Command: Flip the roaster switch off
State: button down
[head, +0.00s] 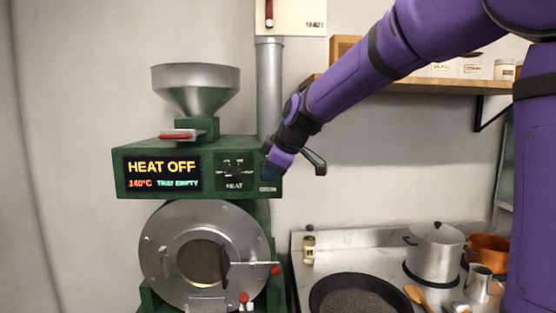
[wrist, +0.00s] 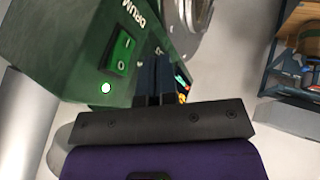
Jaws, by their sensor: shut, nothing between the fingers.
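The green roaster (head: 135,185) stands against the wall in the head view. Its display (head: 162,172) reads "HEAT OFF", 140°C and "TRAY EMPTY". The wrist view shows a lit green rocker switch (wrist: 122,51) marked I and O on the roaster's side panel, next to the word "DRUM". A small white light (wrist: 106,88) glows beside it. The switch is hidden in the head view. My gripper (head: 270,172) is at the roaster's right front corner. In the wrist view, my gripper's fingers (wrist: 157,76) are shut and empty, just right of the switch; contact cannot be told.
A heat dial (head: 234,170) is on the front panel. A metal hopper (head: 196,88) tops the roaster, and a round drum door (head: 160,245) is below. A dark pan (head: 325,285) and steel pot (head: 435,252) stand to the right. A shelf (head: 420,84) hangs behind my arm.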

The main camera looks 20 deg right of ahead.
jog(key=shift+w+d+r, duration=0.15)
jog(key=shift+w+d, duration=0.15)
jog(key=shift+w, duration=0.5)
jog(key=shift+w+d+r, duration=0.15)
jog(key=shift+w+d, duration=0.1)
jog(key=shift+w, duration=0.5)
jog(key=shift+w+d+r, duration=0.1)
jog(key=shift+w, duration=0.15)
jog(key=shift+r, duration=0.1)
jog(key=shift+r, duration=0.7)
